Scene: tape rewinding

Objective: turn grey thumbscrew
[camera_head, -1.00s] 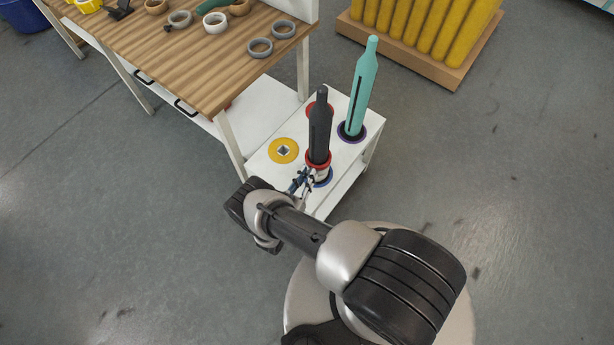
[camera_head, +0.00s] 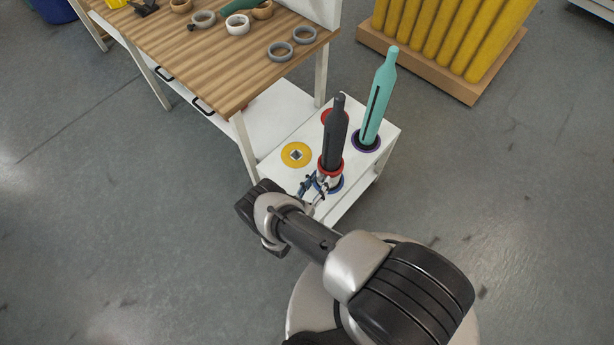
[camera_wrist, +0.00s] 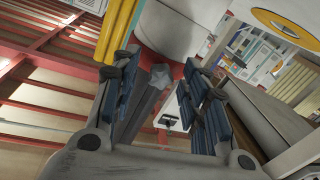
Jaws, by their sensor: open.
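A grey angular piece (camera_wrist: 150,98), which appears to be the grey thumbscrew, shows between my fingers in the wrist view, against a red collar and a pale cylinder. My gripper (camera_wrist: 163,78) is open, with one blue-padded finger on each side of it; I cannot tell whether either touches. In the head view my gripper (camera_head: 312,188) is at the foot of the black spindle (camera_head: 335,135), beside its red collar (camera_head: 330,164). The thumbscrew cannot be made out there.
The spindle stands on a white cart (camera_head: 285,182). A teal spindle (camera_head: 379,100) stands upright to its right, and a yellow disc (camera_head: 296,154) lies to its left. A wooden-topped workbench (camera_head: 225,65) with several rings is behind left. Open floor (camera_head: 500,210) lies to the right.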

